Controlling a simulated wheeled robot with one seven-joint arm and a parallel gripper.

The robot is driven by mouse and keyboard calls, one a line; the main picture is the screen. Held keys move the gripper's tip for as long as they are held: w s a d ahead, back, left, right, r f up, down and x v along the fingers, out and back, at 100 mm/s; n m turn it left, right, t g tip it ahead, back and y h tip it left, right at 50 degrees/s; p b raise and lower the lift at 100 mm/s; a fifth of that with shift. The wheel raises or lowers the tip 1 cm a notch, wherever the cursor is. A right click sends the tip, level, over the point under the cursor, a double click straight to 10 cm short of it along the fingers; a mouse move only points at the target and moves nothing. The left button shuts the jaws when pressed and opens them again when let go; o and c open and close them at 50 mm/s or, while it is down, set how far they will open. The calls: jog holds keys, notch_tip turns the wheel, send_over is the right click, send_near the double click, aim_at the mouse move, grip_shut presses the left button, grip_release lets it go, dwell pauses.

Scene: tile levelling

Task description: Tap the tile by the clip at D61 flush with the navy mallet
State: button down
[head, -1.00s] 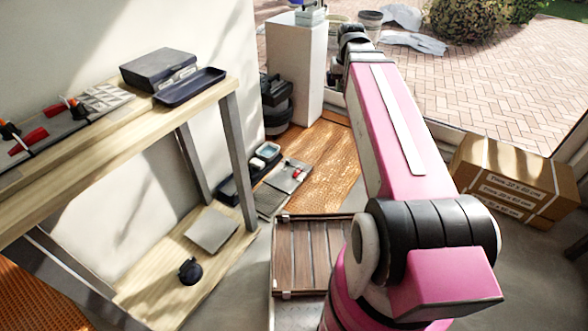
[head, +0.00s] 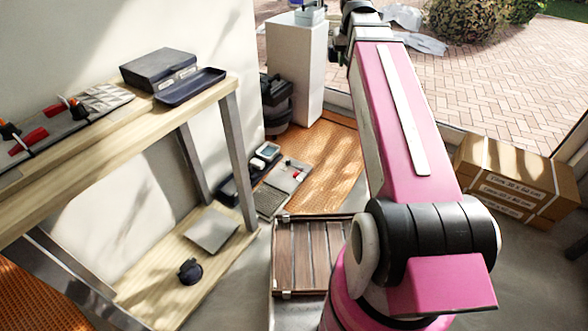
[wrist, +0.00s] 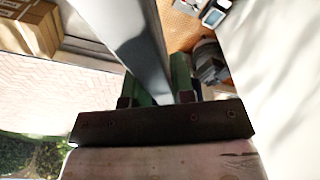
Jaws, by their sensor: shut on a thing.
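My gripper (wrist: 162,98) shows in the wrist view, with two green fingers above a dark bar. It is shut on a long grey thing (wrist: 143,50) that runs up out of the picture between the fingers. Its far end is out of view, and I cannot make out a navy mallet head. In the head view my gripper is beyond the top edge. Grey tiles (head: 270,201) lie on the floor by the orange matting, with small red and white pieces (head: 297,175) on them. I cannot read D61 on any clip.
A white pedestal (head: 297,75) stands by the wall, with a black machine (head: 274,102) beside it. Orange matting (head: 335,155) covers the floor there. Cardboard boxes (head: 510,180) stand at right. A wooden bench (head: 130,130) is at left, and a slatted crate (head: 310,255) sits near my base.

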jog(key=shift+r, duration=2.5)
jog(key=shift+s, duration=0.1)
